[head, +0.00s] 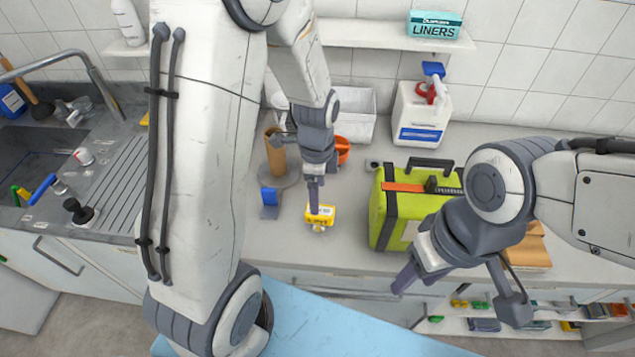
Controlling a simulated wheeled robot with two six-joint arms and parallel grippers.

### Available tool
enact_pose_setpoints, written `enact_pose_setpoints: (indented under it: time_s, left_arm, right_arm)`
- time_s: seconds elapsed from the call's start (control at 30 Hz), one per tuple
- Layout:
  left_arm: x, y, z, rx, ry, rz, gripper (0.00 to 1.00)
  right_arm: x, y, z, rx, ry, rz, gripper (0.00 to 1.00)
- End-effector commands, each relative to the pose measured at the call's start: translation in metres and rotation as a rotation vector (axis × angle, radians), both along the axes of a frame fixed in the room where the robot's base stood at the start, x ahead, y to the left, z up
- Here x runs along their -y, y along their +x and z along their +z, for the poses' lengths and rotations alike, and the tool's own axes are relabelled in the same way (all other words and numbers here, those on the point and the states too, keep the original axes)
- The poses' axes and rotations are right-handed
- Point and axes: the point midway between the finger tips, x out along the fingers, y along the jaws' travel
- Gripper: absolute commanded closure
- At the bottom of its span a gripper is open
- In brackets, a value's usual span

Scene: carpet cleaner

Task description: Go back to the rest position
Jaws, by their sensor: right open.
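My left gripper (314,205) points down over the counter, in the middle of the head view. Its fingers overlap in this view, so I cannot tell whether they are open or shut. A small yellow item (322,216) with a white label is right at its fingertips; I cannot tell whether they touch. My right gripper (404,281) is open, with nothing seen in it. It is in front of the counter's front edge, below the green case. The near link of my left arm hides part of the counter on the left.
Behind are a white jug (421,115), a white bin (352,112) and an orange container (342,150). The sink (35,155) is left. A light-blue surface (320,325) lies in front.

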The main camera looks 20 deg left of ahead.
Motion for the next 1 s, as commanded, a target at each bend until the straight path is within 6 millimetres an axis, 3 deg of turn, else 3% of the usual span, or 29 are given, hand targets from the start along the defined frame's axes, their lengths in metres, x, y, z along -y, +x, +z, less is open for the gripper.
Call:
enact_pose_setpoints:
  time_s: [0.2, 0.43, 0.57, 0.67, 0.8, 1.0]
  left_arm:
    - [-0.001, 0.001, 0.029, 0.004, 0.0, 0.0, 0.11]
    - [0.0, -0.001, 0.036, 0.0, 0.0, 0.003, 0.11]
    - [0.02, -0.011, 0.047, 0.005, -0.005, 0.053, 0.11]
    - [0.051, -0.033, 0.065, 0.01, -0.017, 0.154, 0.11]
    - [0.094, -0.083, 0.091, 0.005, -0.04, 0.346, 0.11]
    - [0.122, -0.15, 0.111, -0.022, -0.067, 0.592, 0.11]
  right_arm:
    - [0.0, 0.0, -0.003, 0.0, 0.0, 0.0, 0.5]
    - [0.0, 0.0, -0.003, 0.0, 0.0, 0.0, 0.5]
    - [0.0, 0.0, -0.003, 0.0, 0.0, 0.0, 0.5]
    - [0.0, 0.0, -0.003, 0.0, 0.0, 0.0, 0.5]
    - [0.0, 0.0, -0.004, 0.0, 0.0, 0.0, 0.5]
    - [0.0, 0.0, -0.004, 0.0, 0.0, 0.0, 0.5]
